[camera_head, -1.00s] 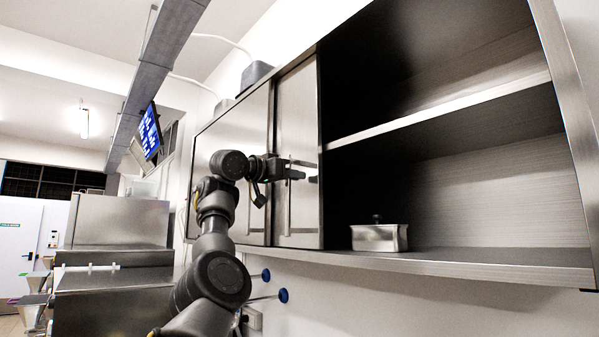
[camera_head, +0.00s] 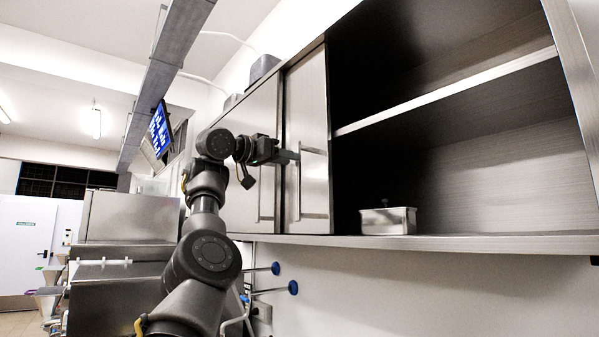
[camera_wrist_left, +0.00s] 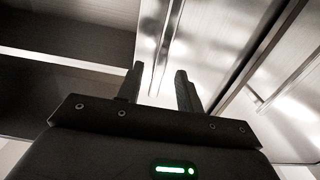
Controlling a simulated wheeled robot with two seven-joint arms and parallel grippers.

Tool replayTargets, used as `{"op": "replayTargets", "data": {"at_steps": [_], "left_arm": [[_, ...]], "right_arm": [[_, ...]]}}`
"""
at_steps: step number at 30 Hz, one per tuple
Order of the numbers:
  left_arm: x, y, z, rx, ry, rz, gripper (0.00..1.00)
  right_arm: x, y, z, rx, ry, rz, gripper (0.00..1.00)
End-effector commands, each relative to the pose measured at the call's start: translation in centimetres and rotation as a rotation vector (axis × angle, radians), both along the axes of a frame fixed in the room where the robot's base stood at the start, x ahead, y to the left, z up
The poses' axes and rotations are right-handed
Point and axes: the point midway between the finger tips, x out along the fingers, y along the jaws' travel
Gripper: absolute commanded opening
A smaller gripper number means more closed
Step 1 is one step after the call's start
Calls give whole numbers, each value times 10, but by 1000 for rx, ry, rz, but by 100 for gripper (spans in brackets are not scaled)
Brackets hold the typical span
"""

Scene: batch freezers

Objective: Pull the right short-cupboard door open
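The right short-cupboard door (camera_head: 310,110) is a narrow brushed-steel panel, closed flush beside the open shelves. Its handle (camera_head: 301,195) is a thin upright steel bar; it also shows in the wrist view (camera_wrist_left: 166,42). My left gripper (camera_head: 294,157) reaches in from the left to the upper part of this handle. In the wrist view its two dark fingers (camera_wrist_left: 160,82) are spread, with the bar running down between them. I see no clear contact. My right gripper is out of view.
A wider steel door (camera_head: 252,150) with its own handle adjoins on the left. The open shelves (camera_head: 480,240) hold a small lidded steel pan (camera_head: 388,222) on the bottom. Blue-knobbed rods (camera_head: 292,287) stick out below. Steel machines (camera_head: 125,215) stand at the left.

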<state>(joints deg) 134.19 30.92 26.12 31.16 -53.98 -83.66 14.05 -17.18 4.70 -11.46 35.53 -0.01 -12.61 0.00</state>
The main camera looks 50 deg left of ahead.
Motion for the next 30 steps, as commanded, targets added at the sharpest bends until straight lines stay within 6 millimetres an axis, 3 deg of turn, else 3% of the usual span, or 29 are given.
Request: {"op": "replayTargets", "data": {"at_steps": [3, 10, 30], "left_arm": [[-23, 2, -4, 0, -4, -1, 36], [-45, 3, -1, -1, 0, -1, 36], [-48, 4, 1, 0, 0, 0, 36]], "right_arm": [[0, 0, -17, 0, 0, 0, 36], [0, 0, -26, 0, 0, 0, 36], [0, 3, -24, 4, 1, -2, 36]]}}
